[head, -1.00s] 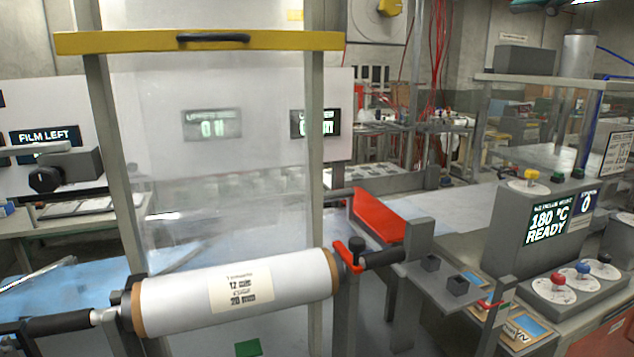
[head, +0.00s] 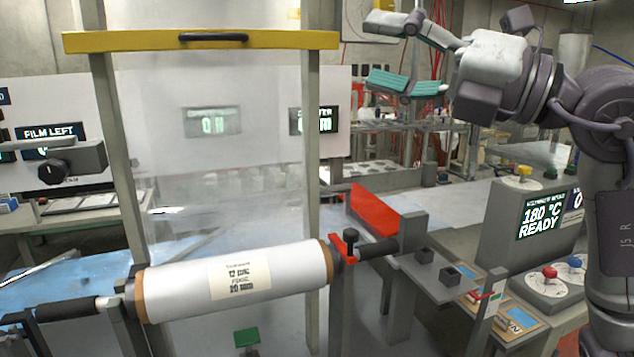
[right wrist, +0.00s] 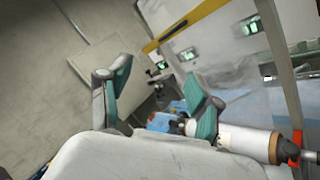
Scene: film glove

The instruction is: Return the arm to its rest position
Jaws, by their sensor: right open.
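My right gripper (head: 395,55) is raised at the upper right of the head view, its fingers spread and pointing left. Nothing is between its teal pads. In the right wrist view its two fingers (right wrist: 160,100) stand wide apart with only background between them. My right arm (head: 600,120) comes in from the right edge and hides part of the control box. The gripper is apart from the film roll (head: 285,282) and the yellow bar (head: 120,41). My left gripper is not in view.
The white film roll lies on a horizontal shaft in front, with a red clamp (head: 343,246) at its right end. A clear film sheet (head: 230,170) hangs behind it. A control box (head: 520,215) reading 180 °C READY stands at the right, near my arm.

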